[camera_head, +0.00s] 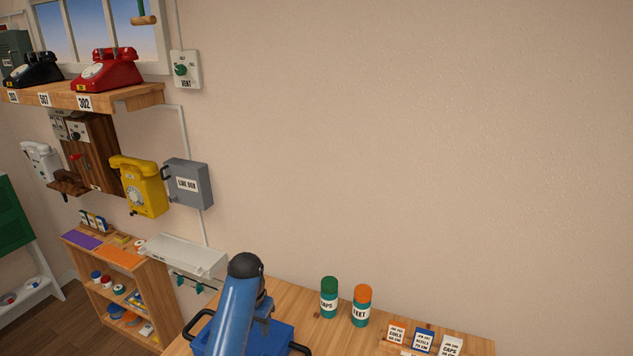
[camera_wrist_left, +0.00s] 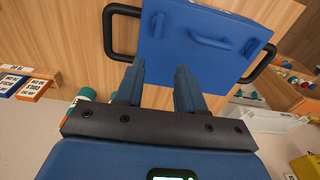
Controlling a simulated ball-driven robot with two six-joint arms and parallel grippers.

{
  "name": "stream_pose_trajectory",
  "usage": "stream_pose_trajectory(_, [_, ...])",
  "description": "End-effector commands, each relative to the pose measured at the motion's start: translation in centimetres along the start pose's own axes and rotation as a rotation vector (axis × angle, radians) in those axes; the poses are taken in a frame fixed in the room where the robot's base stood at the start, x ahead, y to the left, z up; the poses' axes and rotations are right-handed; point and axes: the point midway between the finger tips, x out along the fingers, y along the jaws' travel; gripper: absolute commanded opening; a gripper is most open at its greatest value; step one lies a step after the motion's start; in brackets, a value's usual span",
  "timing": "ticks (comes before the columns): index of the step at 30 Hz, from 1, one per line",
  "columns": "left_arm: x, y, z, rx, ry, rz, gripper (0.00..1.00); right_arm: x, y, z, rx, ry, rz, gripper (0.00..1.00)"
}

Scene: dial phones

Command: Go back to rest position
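My left arm rises from the bottom of the head view, and its left gripper (camera_head: 264,315) is partly hidden behind the arm. In the left wrist view the two fingers of the left gripper (camera_wrist_left: 162,72) stand apart with nothing between them. They point toward a blue box (camera_wrist_left: 190,52) with black side handles and a blue lid handle. This blue box also shows in the head view (camera_head: 276,336), on the wooden table (camera_head: 300,305), partly covered by my arm. I cannot tell whether the fingers touch the box. My right gripper is in neither view.
A green-capped canister (camera_head: 329,298) and an orange-capped one (camera_head: 361,306) stand right of the box. Several label cards (camera_head: 424,341) are farther right. A small wooden shelf (camera_head: 118,275) stands left. A yellow phone (camera_head: 140,187) and grey line box (camera_head: 188,184) hang on the wall.

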Motion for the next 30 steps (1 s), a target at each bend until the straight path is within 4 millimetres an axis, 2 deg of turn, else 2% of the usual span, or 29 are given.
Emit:
stream_pose_trajectory(2, [-0.3,-0.4,-1.7,-0.014,0.086,-0.021,0.38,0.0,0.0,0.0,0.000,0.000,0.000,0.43])
stream_pose_trajectory(6, [-3.1,-1.7,-6.6,-0.046,0.359,-0.083,0.38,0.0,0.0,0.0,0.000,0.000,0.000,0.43])
stream_pose_trajectory(9, [-4.5,-2.3,-8.8,-0.072,0.570,-0.124,0.38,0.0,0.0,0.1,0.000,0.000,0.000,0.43])
stream_pose_trajectory(11, [-4.8,-2.5,-9.4,-0.086,0.690,-0.145,0.38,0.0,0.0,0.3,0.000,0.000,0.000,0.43])
stream_pose_trajectory(14, [-5.0,-2.6,-9.1,-0.111,0.878,-0.174,0.38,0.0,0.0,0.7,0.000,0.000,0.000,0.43])
stream_pose_trajectory(17, [-5.0,-2.4,-7.4,-0.134,1.052,-0.197,0.38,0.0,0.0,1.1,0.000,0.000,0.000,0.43])
stream_pose_trajectory(20, [-5.0,-1.9,-4.6,-0.152,1.209,-0.214,0.38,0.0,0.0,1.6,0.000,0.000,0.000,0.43])
stream_pose_trajectory(26, [-5.1,-0.4,2.7,-0.179,1.451,-0.236,0.38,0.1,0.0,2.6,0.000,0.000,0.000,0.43])
stream_pose_trajectory(30, [-5.3,0.9,8.6,-0.191,1.574,-0.245,0.38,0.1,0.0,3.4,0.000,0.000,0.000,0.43])
